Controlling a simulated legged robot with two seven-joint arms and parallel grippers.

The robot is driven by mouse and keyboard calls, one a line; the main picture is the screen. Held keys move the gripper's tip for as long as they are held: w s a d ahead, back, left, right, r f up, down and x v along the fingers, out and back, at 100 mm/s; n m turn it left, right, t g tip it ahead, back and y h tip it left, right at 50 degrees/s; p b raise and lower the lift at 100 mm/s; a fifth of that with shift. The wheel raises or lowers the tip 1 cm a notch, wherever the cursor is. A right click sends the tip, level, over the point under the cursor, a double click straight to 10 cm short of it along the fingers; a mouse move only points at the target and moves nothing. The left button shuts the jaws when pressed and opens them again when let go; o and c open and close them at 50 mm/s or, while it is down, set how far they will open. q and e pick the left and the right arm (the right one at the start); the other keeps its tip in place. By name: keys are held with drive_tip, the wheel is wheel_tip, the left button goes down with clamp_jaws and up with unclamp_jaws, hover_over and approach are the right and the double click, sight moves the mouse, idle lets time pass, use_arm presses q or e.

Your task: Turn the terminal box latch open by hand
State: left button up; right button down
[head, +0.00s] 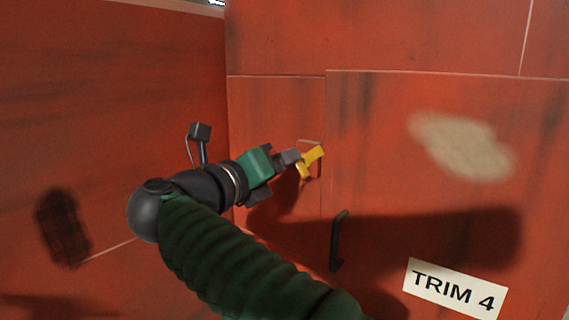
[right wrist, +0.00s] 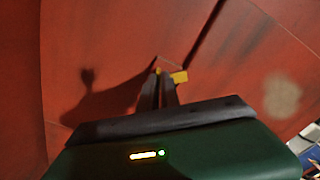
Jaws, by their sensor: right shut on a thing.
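The yellow latch (head: 312,157) sits at the left edge of the red terminal box door (head: 420,215), near its top. My right gripper (head: 299,159) reaches it from the left and is shut on it. In the right wrist view the fingers (right wrist: 159,85) are close together, and the yellow latch (right wrist: 179,77) shows at and just right of their tips. The fingers hide part of the latch. My left gripper is not in view.
A black handle (head: 338,240) stands out from the door below the latch. A white label reading TRIM 4 (head: 455,289) is at the lower right. A pale patch (head: 462,145) marks the door. A red wall (head: 90,110) stands close on the left.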

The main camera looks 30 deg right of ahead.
drive_tip(key=n, duration=1)
drive_tip(key=shift+w+a+f+p, duration=0.1)
drive_tip(key=shift+w+f+p, duration=0.15)
drive_tip(key=shift+f+p, duration=0.15)
drive_tip(key=shift+n, duration=0.3)
drive_tip(key=c, duration=1.8)
unclamp_jaws()
drive_tip(key=shift+o, duration=1.1)
drive_tip(key=shift+w+d+f, duration=0.1)
drive_tip(key=shift+w+d, duration=0.1)
drive_tip(key=shift+d, duration=0.05)
drive_tip(key=shift+s+f, duration=0.1)
drive_tip(key=shift+d+f, duration=0.1)
